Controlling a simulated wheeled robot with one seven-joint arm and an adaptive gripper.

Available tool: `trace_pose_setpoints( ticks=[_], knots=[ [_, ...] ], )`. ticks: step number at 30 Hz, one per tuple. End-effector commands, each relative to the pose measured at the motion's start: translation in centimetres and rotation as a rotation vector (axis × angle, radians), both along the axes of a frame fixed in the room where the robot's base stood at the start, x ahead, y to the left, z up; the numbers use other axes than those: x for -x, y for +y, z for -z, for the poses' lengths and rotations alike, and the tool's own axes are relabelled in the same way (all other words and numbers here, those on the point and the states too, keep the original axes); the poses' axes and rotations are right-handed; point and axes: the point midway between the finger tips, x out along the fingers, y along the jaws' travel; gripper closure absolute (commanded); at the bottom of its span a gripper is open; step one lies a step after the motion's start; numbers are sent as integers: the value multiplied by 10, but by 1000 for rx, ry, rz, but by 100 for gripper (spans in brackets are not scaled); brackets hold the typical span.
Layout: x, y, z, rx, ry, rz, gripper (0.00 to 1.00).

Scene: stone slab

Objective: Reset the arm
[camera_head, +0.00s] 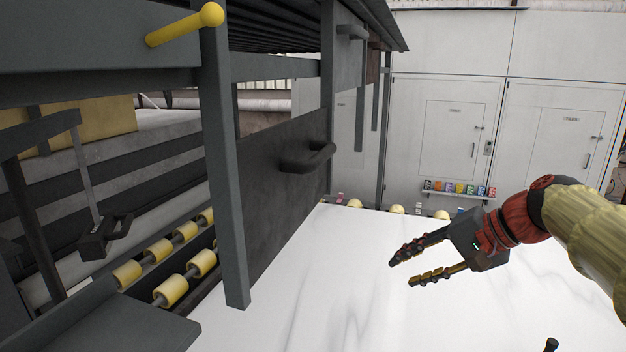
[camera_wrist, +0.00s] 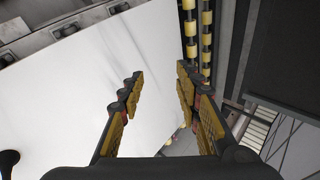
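My gripper (camera_head: 402,272) is at the right of the head view, held over the white stone slab (camera_head: 340,270) with its fingers pointing left. Its two fingers are apart, with nothing between them. In the wrist view my gripper (camera_wrist: 158,90) also shows open and empty, with the slab (camera_wrist: 70,100) under and to the left of the fingers. My arm comes in from the right edge of the head view. No object is held.
A dark metal frame with a handled panel (camera_head: 285,165) stands left of the slab. Yellow rollers (camera_head: 172,291) run beside it. Several small coloured items (camera_head: 460,188) line a shelf by the white cabinets (camera_head: 450,130). A small dark knob (camera_head: 551,344) shows at the bottom. The slab's middle is clear.

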Motion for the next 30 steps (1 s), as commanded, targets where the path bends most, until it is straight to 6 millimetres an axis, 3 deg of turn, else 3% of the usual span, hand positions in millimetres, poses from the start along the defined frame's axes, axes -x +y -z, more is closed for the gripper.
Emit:
trace_pose_setpoints(
  ticks=[1, 6, 9, 15, 20, 30],
  knots=[
    [20, 0, 33, 81, 20, -4, 66],
    [91, -12, 128, 393, 53, -60, 66],
    [135, -18, 178, 574, 40, -130, 66],
    [205, -17, 250, 820, -27, -284, 66],
    [233, 0, 272, 861, -93, -348, 66],
    [234, 13, 267, 865, -150, -375, 66]
  ],
)
